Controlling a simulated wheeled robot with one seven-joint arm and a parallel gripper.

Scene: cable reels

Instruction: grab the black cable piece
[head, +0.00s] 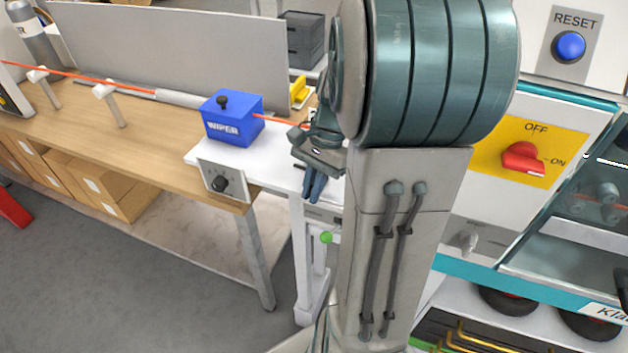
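My gripper (313,187) shows in the head view just left of my upright arm link, with its blue fingers pointing down. It is by the right end of the white table top, and part of it is hidden behind my arm. The fingers are small and overlap, so I cannot tell whether they are open or shut. I cannot make out a black cable piece anywhere in this view. My arm covers much of the middle of the picture.
An orange cable (75,78) runs over the wooden bench (60,120) into a blue wiper box (231,125). A grey panel (180,45) stands behind. At right are a red switch (523,158) and a blue reset button (569,46). Grey floor (140,290) is clear at lower left.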

